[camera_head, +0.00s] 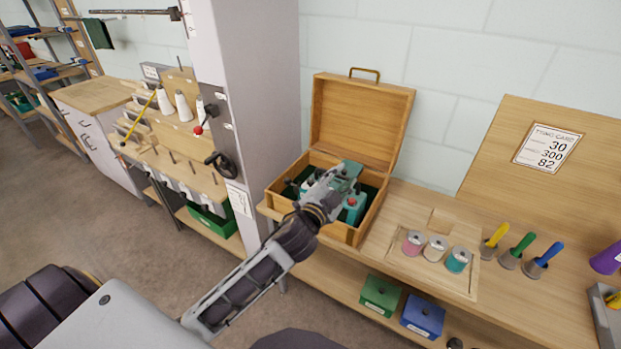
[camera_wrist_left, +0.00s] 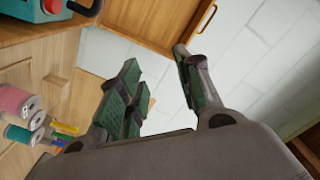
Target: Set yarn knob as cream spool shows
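The cream spool (camera_head: 435,248) stands on a wooden board between a pink spool (camera_head: 413,243) and a teal spool (camera_head: 458,260). The pink spool also shows at the left edge of the left wrist view (camera_wrist_left: 18,101). A teal device (camera_head: 354,207) stands in the open wooden box (camera_head: 345,234); its red cap shows in the wrist view (camera_wrist_left: 53,6). I cannot make out which part is the yarn knob. My left gripper (camera_head: 347,176) is over the box, with its fingers spread and nothing between them in the wrist view (camera_wrist_left: 160,88). My right gripper is not in view.
A card with numbers (camera_head: 548,147) is on the wooden back panel. Yellow, green and blue handled tools (camera_head: 522,246) stand right of the spools. A grey cabinet with a black handwheel (camera_head: 221,164) is left of the box. Green (camera_head: 380,296) and blue bins sit below.

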